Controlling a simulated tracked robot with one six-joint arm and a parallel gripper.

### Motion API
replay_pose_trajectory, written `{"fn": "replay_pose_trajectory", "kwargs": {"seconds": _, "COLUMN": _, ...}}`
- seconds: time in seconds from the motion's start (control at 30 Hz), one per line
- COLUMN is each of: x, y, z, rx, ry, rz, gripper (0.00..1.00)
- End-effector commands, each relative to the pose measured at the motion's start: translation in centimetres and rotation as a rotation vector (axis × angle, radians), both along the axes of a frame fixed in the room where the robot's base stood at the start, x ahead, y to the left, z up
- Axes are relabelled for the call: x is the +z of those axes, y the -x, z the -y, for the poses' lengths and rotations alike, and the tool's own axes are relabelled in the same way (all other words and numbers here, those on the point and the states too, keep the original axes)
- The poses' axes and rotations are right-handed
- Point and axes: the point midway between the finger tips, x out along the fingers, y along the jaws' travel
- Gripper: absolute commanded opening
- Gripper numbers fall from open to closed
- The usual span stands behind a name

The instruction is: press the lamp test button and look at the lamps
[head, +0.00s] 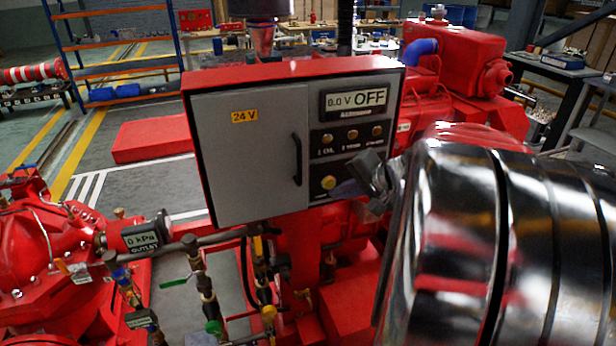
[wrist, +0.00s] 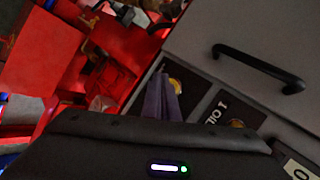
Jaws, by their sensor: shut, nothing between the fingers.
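The control box's dark panel holds a yellow round button (head: 328,182), which is also partly visible in the wrist view (wrist: 175,86). Above it in the head view is a row of three amber lamps: the left lamp (head: 327,138), the middle lamp (head: 354,135) and the right lamp (head: 377,131). The left lamp, marked 1 OIL, shows in the wrist view (wrist: 237,123). All three look dull amber. My gripper (head: 341,190) is shut and empty, its fingertips just right of the button. In the wrist view the fingers (wrist: 163,98) partly cover the button; I cannot tell whether they touch it.
The display (head: 355,101) reads 0.0 V OFF. The grey cabinet door (head: 240,160) has a black handle (head: 297,160) left of the panel. A red engine (head: 455,60) is behind the box.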

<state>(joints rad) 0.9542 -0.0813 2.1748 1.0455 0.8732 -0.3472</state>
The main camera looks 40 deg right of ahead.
Motion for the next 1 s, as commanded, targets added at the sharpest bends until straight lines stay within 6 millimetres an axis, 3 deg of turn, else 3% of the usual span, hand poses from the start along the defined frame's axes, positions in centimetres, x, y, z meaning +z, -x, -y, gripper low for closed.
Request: {"fn": "replay_pose_trajectory", "kwargs": {"seconds": 1.0, "x": 0.06, "y": -0.9, "z": 0.16, "rx": 0.001, "ry": -0.001, "rz": -0.001, "gripper": 0.0}}
